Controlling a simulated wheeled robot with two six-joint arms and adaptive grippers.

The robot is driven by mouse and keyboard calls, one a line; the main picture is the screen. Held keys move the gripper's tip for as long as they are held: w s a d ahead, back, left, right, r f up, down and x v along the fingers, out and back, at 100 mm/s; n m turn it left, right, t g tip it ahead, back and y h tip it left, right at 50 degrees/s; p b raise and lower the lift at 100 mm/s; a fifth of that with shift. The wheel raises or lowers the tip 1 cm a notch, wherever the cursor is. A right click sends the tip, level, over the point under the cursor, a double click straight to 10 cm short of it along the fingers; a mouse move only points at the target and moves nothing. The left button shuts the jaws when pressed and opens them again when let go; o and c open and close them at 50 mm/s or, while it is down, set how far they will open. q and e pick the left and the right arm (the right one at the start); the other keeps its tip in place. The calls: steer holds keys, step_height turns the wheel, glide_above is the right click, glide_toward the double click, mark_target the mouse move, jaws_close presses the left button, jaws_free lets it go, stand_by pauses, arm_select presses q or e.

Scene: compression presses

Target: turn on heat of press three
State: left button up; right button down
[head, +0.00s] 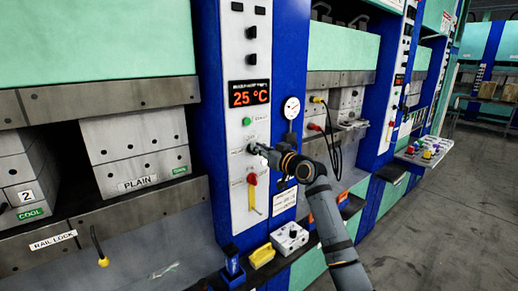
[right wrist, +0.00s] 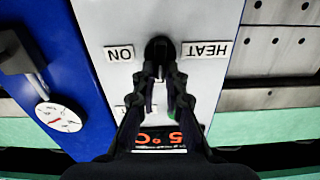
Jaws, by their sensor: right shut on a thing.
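The press's white control panel (head: 246,50) stands in the middle of the head view. Its red display (head: 249,93) reads 25 °C. Below it my right gripper (head: 256,149) reaches the panel from the right. In the right wrist view, which shows the panel upside down, a black heat knob (right wrist: 157,46) sits between the HEAT label (right wrist: 206,48) and the ON label (right wrist: 120,53). The fingertips of my right gripper (right wrist: 160,72) are closed on this knob. Which way the knob points is hard to tell. My left gripper is out of view.
A green start button (head: 247,121) is just above the gripper, and a red-topped yellow lever (head: 252,190) hangs below. A round gauge (head: 291,107) is on the blue column to the right. A yellow block (head: 262,256) and a white box (head: 289,238) sit on the ledge below.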

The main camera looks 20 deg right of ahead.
steer(key=shift+w+d+f+m+p, duration=0.1)
steer(key=shift+d+f+m+p, duration=0.1)
steer(key=shift+m+p, duration=1.95)
steer(key=shift+w+d+f+m+p, duration=0.2)
steer(key=shift+m+p, duration=0.5)
steer(key=shift+m, duration=2.9)
steer(key=shift+s+d+f+m+p, duration=0.1)
steer(key=shift+d+f+m+p, duration=0.15)
steer(key=shift+m+p, duration=1.9)
steer(key=shift+m+b, duration=0.7)
steer(key=shift+m, duration=0.1)
steer(key=shift+f, duration=0.1)
steer(key=c, duration=1.4)
jaws_free()
